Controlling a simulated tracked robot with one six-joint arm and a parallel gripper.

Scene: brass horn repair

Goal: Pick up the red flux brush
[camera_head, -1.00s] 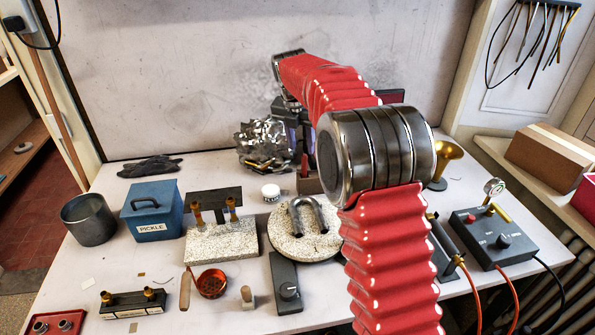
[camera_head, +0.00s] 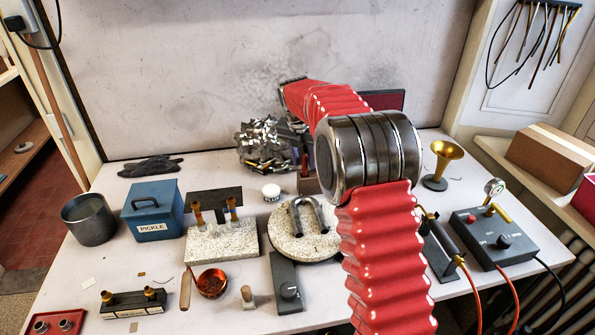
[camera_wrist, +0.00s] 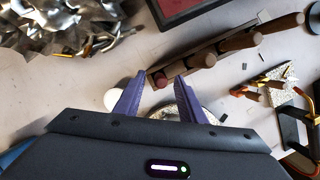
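A dark red handle end (camera_wrist: 160,80), which looks like the flux brush, stands at the near end of a wooden rack in the wrist view. In the head view a thin red upright handle (camera_head: 304,166) shows at the left end of the wooden rack (camera_head: 309,186), partly hidden by my arm. My gripper (camera_wrist: 159,76) has two purple fingers spread apart, with the red handle end between the tips in the picture. I cannot tell the depth between them or see any contact. The brush's lower part is hidden.
Other brown wooden handles (camera_wrist: 240,41) stand along the rack. Crumpled metal foil (camera_head: 264,145) lies close on the left, and a white jar (camera_head: 271,192) stands in front. A round soldering board (camera_head: 292,235) and a brass bell (camera_head: 446,155) on a stand are nearby.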

